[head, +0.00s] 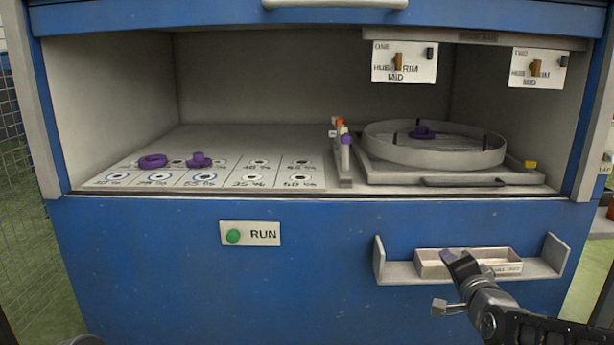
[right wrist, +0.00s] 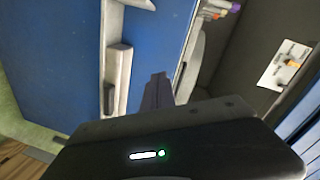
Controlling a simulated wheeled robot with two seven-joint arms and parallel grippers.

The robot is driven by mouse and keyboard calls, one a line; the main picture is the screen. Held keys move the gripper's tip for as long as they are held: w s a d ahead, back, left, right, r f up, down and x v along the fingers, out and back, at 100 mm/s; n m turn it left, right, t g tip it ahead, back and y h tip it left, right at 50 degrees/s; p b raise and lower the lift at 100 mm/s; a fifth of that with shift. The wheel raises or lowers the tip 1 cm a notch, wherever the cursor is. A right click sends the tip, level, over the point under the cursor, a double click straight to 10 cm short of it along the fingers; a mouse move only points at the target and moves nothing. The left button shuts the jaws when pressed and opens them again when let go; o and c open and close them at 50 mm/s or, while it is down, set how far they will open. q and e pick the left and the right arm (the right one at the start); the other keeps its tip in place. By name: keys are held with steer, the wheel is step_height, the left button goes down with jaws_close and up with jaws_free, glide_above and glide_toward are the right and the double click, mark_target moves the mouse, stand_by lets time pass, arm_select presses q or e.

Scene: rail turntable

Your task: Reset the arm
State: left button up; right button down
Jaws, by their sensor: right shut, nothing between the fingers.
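My right gripper (head: 449,257) is shut and empty in the head view. It is in front of the small tray (head: 430,270) on the lower shelf and overlaps the tray's left part in the picture. In the right wrist view the shut fingers (right wrist: 158,90) point toward the blue cabinet front, with the shelf to their left. I cannot tell whether the fingertips touch the tray. My left gripper is not in view.
The blue cabinet (head: 150,270) has an open bay with a round turntable (head: 435,155), a marked board (head: 250,172) bearing purple pieces (head: 153,161), and two switch plates (head: 404,62) above. A green RUN button (head: 234,236) is on the front.

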steer(key=s+a+f+n+g+y, duration=0.1)
steer(key=s+a+f+n+g, duration=0.2)
steer(key=f, duration=0.8)
steer(key=s+a+f+n+g+y, duration=0.15)
steer(key=s+a+f, duration=0.3)
steer(key=f, duration=0.55)
steer(key=s+a+f+n+g, duration=0.3)
steer(key=s+a+f, duration=0.15)
steer(key=f, duration=0.65)
steer(key=s+a+f+n+g+y, duration=0.1)
steer(key=s+a+f+g, duration=0.2)
steer(key=s+f, duration=0.45)
steer(key=s+a+f+n+g, duration=0.15)
steer(key=s+a+f, duration=0.25)
steer(key=s, duration=0.6)
steer(key=s+a+f+n+g+y, duration=0.1)
steer(key=s+a+f+g, duration=0.2)
steer(key=s+f, duration=0.35)
arm_select(q)
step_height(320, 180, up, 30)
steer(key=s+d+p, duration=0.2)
steer(key=p, duration=2.7)
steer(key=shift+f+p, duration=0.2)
steer(key=shift+p, duration=0.15)
arm_select(e)
step_height(320, 180, up, 31)
steer(key=s+a, duration=0.1)
steer(key=s, duration=0.1)
steer(key=shift+s+a, duration=0.2)
steer(key=shift+s, duration=0.1)
